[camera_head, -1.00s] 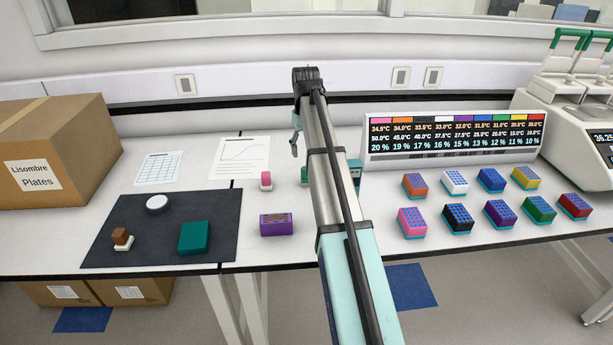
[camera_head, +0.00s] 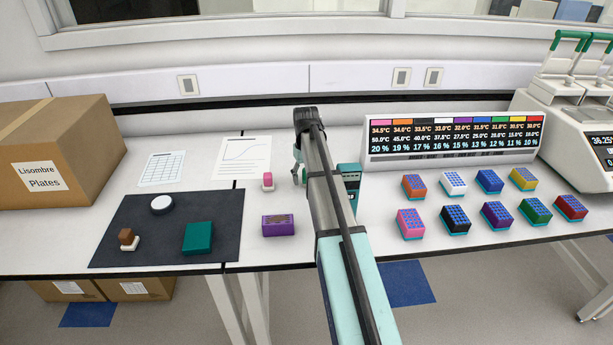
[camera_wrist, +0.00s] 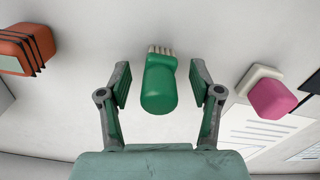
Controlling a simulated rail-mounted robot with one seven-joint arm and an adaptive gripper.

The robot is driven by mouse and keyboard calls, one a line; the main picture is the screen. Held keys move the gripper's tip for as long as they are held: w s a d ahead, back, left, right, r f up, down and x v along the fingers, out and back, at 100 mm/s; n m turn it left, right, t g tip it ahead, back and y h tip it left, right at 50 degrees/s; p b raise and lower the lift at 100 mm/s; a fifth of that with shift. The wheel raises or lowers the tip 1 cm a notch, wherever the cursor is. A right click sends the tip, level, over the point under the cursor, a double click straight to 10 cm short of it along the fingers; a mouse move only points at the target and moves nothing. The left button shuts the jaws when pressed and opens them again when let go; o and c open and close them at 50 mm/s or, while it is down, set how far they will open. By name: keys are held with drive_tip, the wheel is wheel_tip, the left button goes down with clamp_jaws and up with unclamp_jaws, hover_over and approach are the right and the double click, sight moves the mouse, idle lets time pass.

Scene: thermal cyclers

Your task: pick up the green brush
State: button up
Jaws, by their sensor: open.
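The green brush (camera_wrist: 160,85) stands in the middle of the wrist view, a rounded green handle with pale bristles at its far end. My gripper (camera_wrist: 161,82) is open, with one finger on each side of the brush and a visible gap on both sides. In the head view my gripper (camera_head: 298,168) is low over the bench, right of the pink brush (camera_head: 267,181). The green brush is mostly or wholly hidden there behind my arm. The pink brush also shows at the right of the wrist view (camera_wrist: 268,95).
In the head view, a purple block (camera_head: 278,225) lies nearer the front edge, a dark mat (camera_head: 130,215) is left, and a display panel (camera_head: 450,155) and several coloured racks are right.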

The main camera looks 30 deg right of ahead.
drive_tip(key=shift+f, duration=0.5)
drive_tip(key=shift+c, duration=0.2)
clamp_jaws()
drive_tip(key=shift+r, duration=0.1)
